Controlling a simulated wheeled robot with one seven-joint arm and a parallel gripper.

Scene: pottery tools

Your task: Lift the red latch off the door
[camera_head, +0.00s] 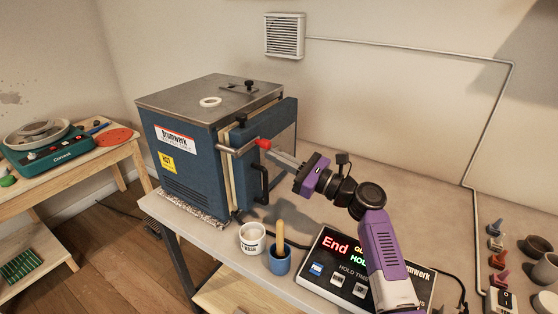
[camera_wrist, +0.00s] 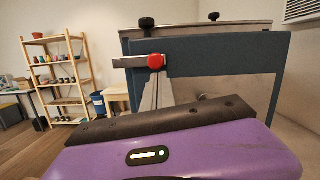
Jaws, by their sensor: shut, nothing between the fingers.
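The blue kiln (camera_head: 185,150) stands on the table at the left of the head view. Its door (camera_head: 247,140) faces right and has a black handle (camera_head: 262,184). The latch is a metal bar (camera_head: 238,149) across the door's edge, with a red end (camera_head: 264,143). The red end also shows in the wrist view (camera_wrist: 155,61), with the bar running left from it. My gripper (camera_head: 275,154) is shut and empty. Its fingertips (camera_wrist: 156,76) are at or just below the red end; I cannot tell whether they touch it.
A white cup (camera_head: 252,238) and a blue cup (camera_head: 279,262) with a wooden handle stand before the kiln. A controller (camera_head: 340,268) reading "End" lies under my arm. A white ring (camera_head: 210,102) lies on the kiln top. The table behind my arm looks clear.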

